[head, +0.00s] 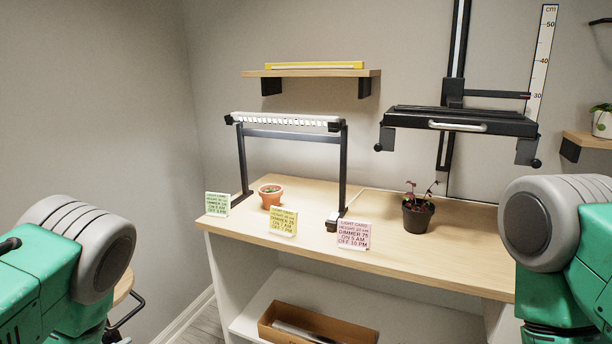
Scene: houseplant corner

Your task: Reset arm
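Green and grey parts of my two arms show at the lower left and lower right edges of the head view. Neither gripper is in view, so I cannot see whether they are open or hold anything. The wooden bench (440,254) stands ahead, between the visible arm parts. On it are a terracotta pot (270,196) with a small plant and a dark pot (417,218) with a reddish-stemmed plant. A green card (217,204), a yellow card (283,221) and a pink card (353,236) stand along its front edge.
A white lamp bar (287,122) on a dark stand spans the bench's left part. A black lamp (460,121) hangs on a rail above the dark pot. A wall shelf (312,73) is higher up. A cardboard box (318,322) lies on the lower shelf.

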